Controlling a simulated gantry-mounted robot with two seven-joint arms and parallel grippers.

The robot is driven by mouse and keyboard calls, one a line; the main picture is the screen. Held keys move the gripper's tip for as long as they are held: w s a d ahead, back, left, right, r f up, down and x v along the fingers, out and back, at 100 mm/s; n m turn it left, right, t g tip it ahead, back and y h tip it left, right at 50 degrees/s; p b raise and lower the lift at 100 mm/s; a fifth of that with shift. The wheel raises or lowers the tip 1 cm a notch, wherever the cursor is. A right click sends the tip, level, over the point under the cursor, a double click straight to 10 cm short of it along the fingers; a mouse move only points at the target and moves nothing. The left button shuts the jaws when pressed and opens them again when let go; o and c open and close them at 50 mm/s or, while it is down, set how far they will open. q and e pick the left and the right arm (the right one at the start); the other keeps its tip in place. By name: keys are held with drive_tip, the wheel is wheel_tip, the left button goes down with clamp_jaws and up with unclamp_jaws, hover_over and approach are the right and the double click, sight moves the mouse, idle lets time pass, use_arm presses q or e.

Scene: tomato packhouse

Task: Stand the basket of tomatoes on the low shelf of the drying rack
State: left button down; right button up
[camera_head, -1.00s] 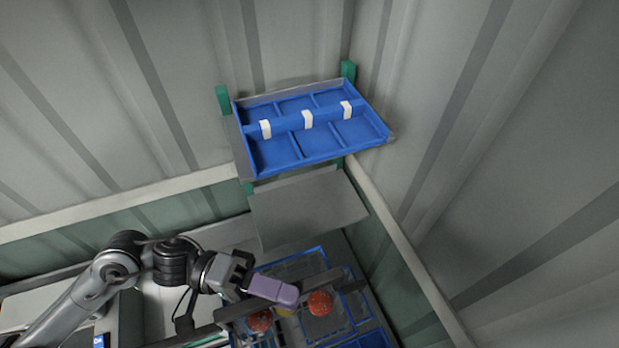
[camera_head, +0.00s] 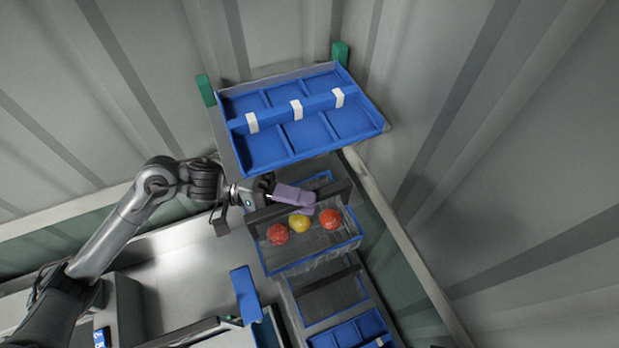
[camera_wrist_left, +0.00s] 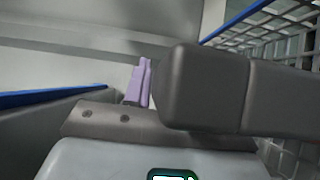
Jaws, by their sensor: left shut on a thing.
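The wire basket (camera_head: 318,256) has a blue rim and a dark handle bar, and holds two red tomatoes and a yellow one. My left gripper (camera_head: 294,198), with purple fingertips, is shut on the handle. The basket hangs roughly level just below the rack's top shelf, overlapping the low shelf in the head view. The low shelf is mostly hidden behind it, so I cannot tell whether they touch. The drying rack has green posts (camera_head: 340,53). In the left wrist view, the dark handle bar (camera_wrist_left: 215,92) crosses in front of a purple fingertip (camera_wrist_left: 138,84). My right gripper is not in view.
A blue divided tray (camera_head: 310,132) with white clips fills the rack's top shelf, close above the basket. Another blue tray (camera_head: 350,334) lies lower down, below the basket. Corrugated walls close in behind and to the right. A metal surface lies at lower left.

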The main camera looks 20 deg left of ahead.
use_arm(q)
hover_over(310, 183)
drive_tip(key=s+d, duration=0.1)
drive_tip(key=s, duration=0.2)
drive_tip(key=shift+f+p, duration=0.7)
drive_tip(key=shift+f, duration=1)
drive_tip(key=c, duration=1.4)
unclamp_jaws()
drive_tip(key=shift+f, duration=0.2)
drive_tip(key=o, duration=0.5)
drive_tip(key=shift+r, duration=0.1)
